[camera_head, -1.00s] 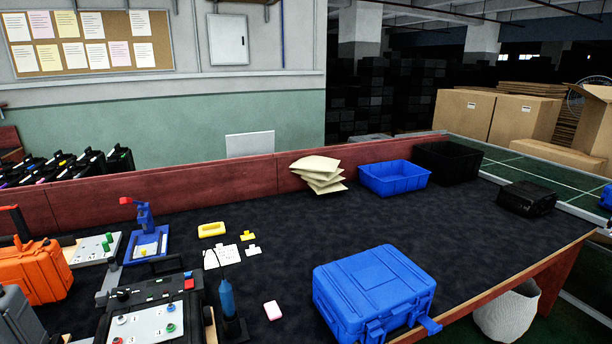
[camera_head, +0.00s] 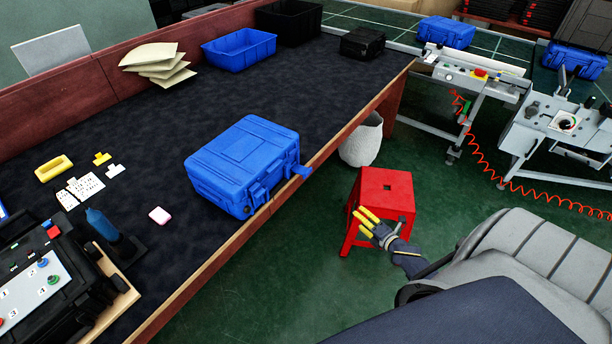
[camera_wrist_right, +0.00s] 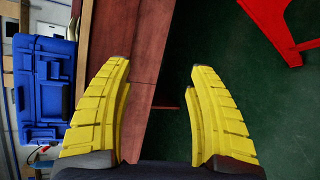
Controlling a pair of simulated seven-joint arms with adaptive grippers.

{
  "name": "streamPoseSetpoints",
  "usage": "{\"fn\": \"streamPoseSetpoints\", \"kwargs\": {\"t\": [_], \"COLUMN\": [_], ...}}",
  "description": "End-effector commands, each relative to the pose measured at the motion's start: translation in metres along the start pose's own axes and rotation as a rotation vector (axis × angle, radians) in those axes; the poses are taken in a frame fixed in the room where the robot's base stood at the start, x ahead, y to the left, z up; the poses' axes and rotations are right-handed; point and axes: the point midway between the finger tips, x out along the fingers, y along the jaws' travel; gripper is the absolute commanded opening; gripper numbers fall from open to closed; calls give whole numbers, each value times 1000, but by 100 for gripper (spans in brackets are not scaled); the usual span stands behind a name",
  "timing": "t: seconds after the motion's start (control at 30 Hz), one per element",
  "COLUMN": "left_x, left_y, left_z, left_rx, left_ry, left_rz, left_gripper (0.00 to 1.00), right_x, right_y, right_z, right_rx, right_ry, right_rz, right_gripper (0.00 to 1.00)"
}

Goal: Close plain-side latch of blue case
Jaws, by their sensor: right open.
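The blue case (camera_head: 240,160) lies closed-lidded near the front edge of the dark table. Its handle side faces the edge. One latch (camera_head: 301,171) at the right end of that side sticks outward, over the table edge. Another latch (camera_head: 258,194) on the same side lies close to the case body. My right gripper (camera_head: 368,216), with yellow fingers, is off the table, to the right of and below the case. The right wrist view shows its fingers (camera_wrist_right: 160,70) apart and empty, with the case (camera_wrist_right: 42,95) at the left. My left gripper is not in view.
A red stool (camera_head: 388,190) stands on the floor behind my right gripper. A white basket (camera_head: 362,142) stands beside the table. The wooden table edge (camera_head: 215,262) runs between gripper and case.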

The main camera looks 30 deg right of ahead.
Motion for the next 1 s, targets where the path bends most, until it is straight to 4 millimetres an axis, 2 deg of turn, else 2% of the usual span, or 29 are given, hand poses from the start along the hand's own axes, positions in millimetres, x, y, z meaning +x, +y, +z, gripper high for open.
{"fn": "streamPoseSetpoints", "kwargs": {"t": [0.03, 0.1, 0.2, 0.3, 0.4, 0.63, 0.83, 1.0], "left_x": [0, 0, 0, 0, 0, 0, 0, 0], "left_y": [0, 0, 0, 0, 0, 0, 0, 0], "left_z": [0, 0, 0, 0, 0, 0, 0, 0], "left_rx": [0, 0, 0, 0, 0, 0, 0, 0], "left_ry": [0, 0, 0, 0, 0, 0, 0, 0], "left_rz": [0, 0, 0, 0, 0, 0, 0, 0], "left_gripper": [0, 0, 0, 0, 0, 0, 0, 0], "right_x": [4, 5, 3, -2, -8, -16, -16, -4], "right_y": [29, 64, 105, 136, 154, 166, 168, 174], "right_z": [9, 16, 17, 12, 0, -20, -22, -28], "right_rx": [-128, -315, -570, -802, -990, -1249, -1326, -1334], "right_ry": [17, 38, 58, 70, 75, 68, 48, 44], "right_rz": [65, 149, 260, 359, 442, 552, 575, 577], "right_gripper": [58, 58, 58, 58, 58, 58, 58, 58]}}
